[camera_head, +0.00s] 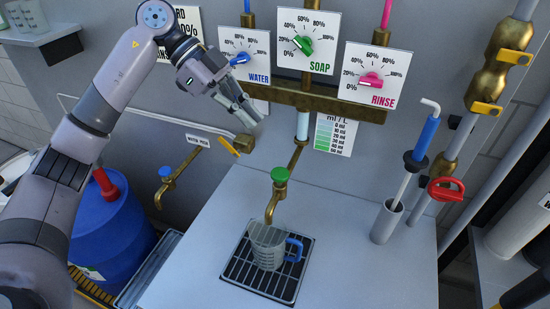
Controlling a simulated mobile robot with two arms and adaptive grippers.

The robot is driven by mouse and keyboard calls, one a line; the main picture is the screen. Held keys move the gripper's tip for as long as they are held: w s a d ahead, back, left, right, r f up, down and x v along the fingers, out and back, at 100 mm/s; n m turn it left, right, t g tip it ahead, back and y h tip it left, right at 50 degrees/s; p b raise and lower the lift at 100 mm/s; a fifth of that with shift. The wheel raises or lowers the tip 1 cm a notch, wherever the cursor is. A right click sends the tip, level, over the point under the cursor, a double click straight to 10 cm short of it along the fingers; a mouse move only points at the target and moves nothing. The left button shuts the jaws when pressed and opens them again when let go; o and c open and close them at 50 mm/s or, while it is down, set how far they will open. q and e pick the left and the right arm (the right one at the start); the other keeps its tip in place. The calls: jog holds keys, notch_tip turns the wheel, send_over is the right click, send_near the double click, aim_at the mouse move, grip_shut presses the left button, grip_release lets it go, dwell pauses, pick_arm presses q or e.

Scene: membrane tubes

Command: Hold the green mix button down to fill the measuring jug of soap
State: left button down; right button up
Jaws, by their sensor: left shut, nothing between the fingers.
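The green mix button (280,175) sits on top of a brass spout (272,207) in the middle of the counter. The clear measuring jug (267,244) with a blue handle stands upright on a black drain grate (240,272) under the spout. Whether it holds liquid is hard to tell. My left gripper (254,116) is shut and empty, up and left of the green button and apart from it, just under the water dial. The green soap dial (303,45) hangs above. My right gripper is not in view.
Water (240,58) and rinse (371,81) dials flank the soap dial. A brass pipe (310,100) runs below them. A blue-handled tool stands in a grey holder (386,221) at the right. A blue barrel (112,235) stands at left. The counter (370,275) right of the grate is clear.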

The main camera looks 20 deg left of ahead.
pick_arm(q)
jog(key=p, duration=0.3)
send_over(282, 177)
jog(key=a, duration=0.1)
notch_tip(282, 177, down, 6)
jog(key=shift+w+a, duration=0.1)
notch_tip(282, 177, down, 2)
jog(key=shift+a+f, duration=0.1)
jog(key=shift+f, duration=0.1)
jog(key=shift+a+f+p, duration=0.15)
jog(key=shift+f+p, duration=0.25)
jog(key=shift+f, duration=0.2)
jog(key=shift+w+f, duration=0.1)
jog(key=shift+f, duration=0.95)
jog(key=shift+s+f, duration=0.2)
dwell(1.1)
dwell(2.1)
